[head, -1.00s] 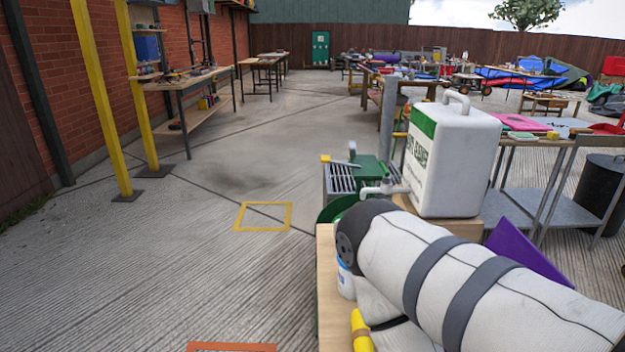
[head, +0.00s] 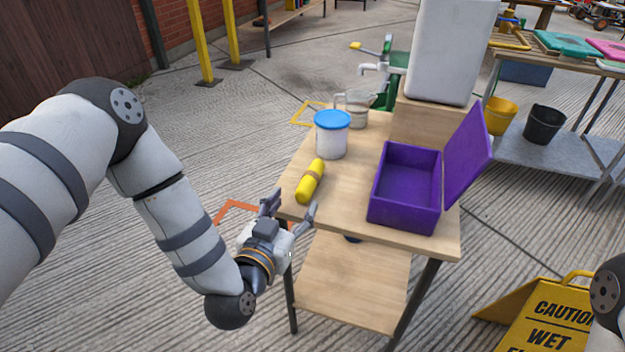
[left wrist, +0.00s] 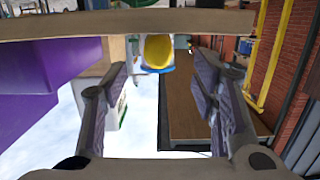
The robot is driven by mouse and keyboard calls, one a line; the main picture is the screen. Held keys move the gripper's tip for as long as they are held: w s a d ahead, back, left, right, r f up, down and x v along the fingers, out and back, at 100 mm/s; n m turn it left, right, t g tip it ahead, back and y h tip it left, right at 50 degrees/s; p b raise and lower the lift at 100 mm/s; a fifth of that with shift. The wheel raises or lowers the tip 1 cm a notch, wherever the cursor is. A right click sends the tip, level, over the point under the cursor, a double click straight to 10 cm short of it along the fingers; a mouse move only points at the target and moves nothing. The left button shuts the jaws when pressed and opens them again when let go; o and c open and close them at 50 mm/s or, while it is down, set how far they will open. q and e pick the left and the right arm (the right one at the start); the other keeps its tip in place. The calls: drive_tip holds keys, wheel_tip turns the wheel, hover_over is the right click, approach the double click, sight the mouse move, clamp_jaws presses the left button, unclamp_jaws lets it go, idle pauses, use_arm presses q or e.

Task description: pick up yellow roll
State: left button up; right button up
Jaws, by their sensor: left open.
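My left gripper (head: 290,207) is open and empty at the table's front left edge, just short of the roll's near end. In the left wrist view, which looks upside down, the roll (left wrist: 158,50) shows end-on between and beyond the two open fingers (left wrist: 162,80). The fingers look apart from it. My right gripper is not in view.
A white jar with a blue lid (head: 332,135) stands just behind the roll, near a clear jug (head: 357,108). An open purple box (head: 405,215) is to the right. A white container (head: 450,50) stands behind on a wooden block. A yellow caution sign (head: 545,315) is on the floor.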

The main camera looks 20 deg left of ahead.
sight(308, 182)
use_arm(q)
drive_tip(key=w, duration=0.6)
drive_tip(key=w+f, duration=0.1)
drive_tip(key=w, duration=0.2)
drive_tip(key=shift+d+b, duration=0.2)
drive_tip(key=shift+b, duration=0.2)
drive_tip(key=shift+s, duration=0.1)
drive_tip(key=c, duration=1.2)
